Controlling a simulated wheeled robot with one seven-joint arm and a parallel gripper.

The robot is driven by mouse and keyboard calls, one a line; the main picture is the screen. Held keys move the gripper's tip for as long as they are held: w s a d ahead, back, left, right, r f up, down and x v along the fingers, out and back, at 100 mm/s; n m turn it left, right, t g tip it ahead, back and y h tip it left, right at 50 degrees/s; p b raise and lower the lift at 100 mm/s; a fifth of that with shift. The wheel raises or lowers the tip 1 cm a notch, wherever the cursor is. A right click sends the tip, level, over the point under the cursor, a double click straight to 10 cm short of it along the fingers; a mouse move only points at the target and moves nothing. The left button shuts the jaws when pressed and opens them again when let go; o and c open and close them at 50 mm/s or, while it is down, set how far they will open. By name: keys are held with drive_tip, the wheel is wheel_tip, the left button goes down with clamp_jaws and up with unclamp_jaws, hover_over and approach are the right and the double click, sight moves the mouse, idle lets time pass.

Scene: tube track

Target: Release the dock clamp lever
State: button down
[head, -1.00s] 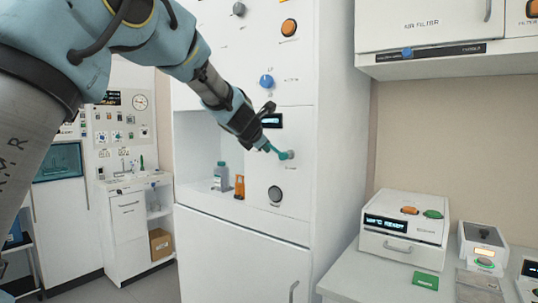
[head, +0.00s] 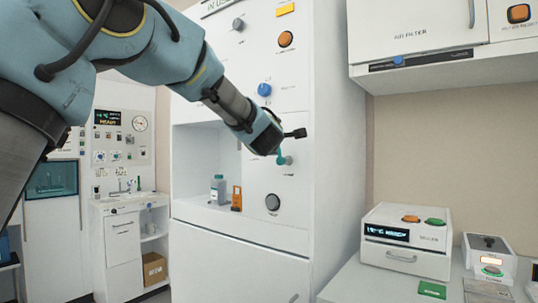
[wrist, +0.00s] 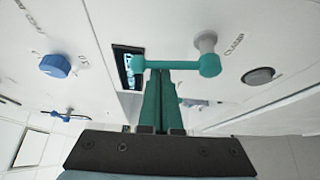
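The dock clamp lever (head: 282,157) is a teal bar on a round grey post on the white cabinet front. In the head view it points up from its post, and its upper end is hidden by my gripper (head: 278,149). In the wrist view the lever (wrist: 185,66) lies across the picture, with its hub and post at the right. The teal fingers of my gripper (wrist: 160,75) are close together and meet the bar left of its middle. They appear shut on it.
A small display (wrist: 128,68) sits beside the lever. A blue knob (head: 264,89) is above it and a dark round button (head: 272,202) below. A bottle (head: 218,188) and an orange item (head: 237,198) stand in the open niche. A white device (head: 405,241) stands on the right counter.

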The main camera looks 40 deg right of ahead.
drive_tip(key=shift+s+d+m+b, duration=0.15)
drive_tip(key=shift+s+m+b, duration=0.2)
drive_tip(key=shift+m+b, duration=0.2)
drive_tip(key=shift+t+h, duration=0.3)
drive_tip(key=s+a+b, duration=0.3)
drive_tip(key=a+b, duration=0.1)
drive_tip(key=a, duration=0.5)
drive_tip(key=shift+s, duration=0.25)
idle(0.4)
